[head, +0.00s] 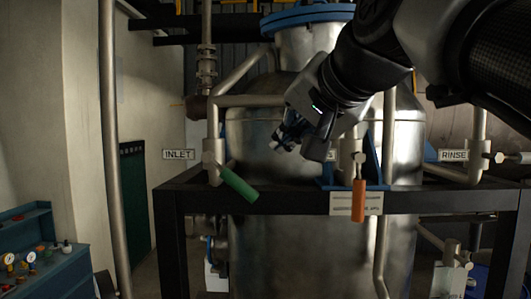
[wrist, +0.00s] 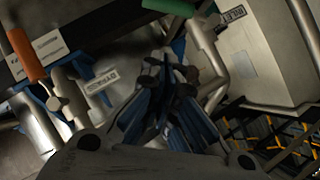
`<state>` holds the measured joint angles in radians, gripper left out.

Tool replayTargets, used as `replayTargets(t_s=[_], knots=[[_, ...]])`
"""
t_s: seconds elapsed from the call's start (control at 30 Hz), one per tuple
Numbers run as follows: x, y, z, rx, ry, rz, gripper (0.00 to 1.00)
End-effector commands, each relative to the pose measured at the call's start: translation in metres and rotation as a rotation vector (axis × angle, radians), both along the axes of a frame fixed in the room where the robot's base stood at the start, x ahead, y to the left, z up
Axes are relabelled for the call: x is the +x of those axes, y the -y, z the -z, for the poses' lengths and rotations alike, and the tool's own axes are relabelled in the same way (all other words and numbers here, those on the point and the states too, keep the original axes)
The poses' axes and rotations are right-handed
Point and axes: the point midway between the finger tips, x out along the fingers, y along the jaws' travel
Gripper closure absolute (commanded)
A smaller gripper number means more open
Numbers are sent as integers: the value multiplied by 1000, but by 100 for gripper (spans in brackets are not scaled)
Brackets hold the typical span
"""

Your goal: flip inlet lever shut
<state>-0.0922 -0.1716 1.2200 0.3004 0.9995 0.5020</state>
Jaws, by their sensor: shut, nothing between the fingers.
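The green inlet lever (head: 238,185) slants down and to the right from its valve on the left pipe, just right of the INLET label (head: 179,154). In the wrist view only part of the green lever (wrist: 168,6) shows at the top edge. My gripper (head: 285,142) is above and to the right of the green lever, apart from it, in front of the steel vessel. In the wrist view my gripper (wrist: 168,76) has its fingers together, with nothing held.
An orange lever (head: 358,200) hangs straight down on the middle pipe, right of my gripper. A black frame rail (head: 290,203) crosses below. The RINSE label (head: 453,155) and its valve are at the right. A steel vessel (head: 265,240) stands behind.

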Motion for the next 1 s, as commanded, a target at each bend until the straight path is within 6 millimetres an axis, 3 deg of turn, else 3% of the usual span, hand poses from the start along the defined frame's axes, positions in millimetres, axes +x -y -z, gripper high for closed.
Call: replayTargets(t_s=[0.47,0.9,1.0], knots=[[7,-3,3,1,-3,-2,100],[79,-31,38,0,-3,-3,100],[87,-40,49,-1,-2,-4,100]])
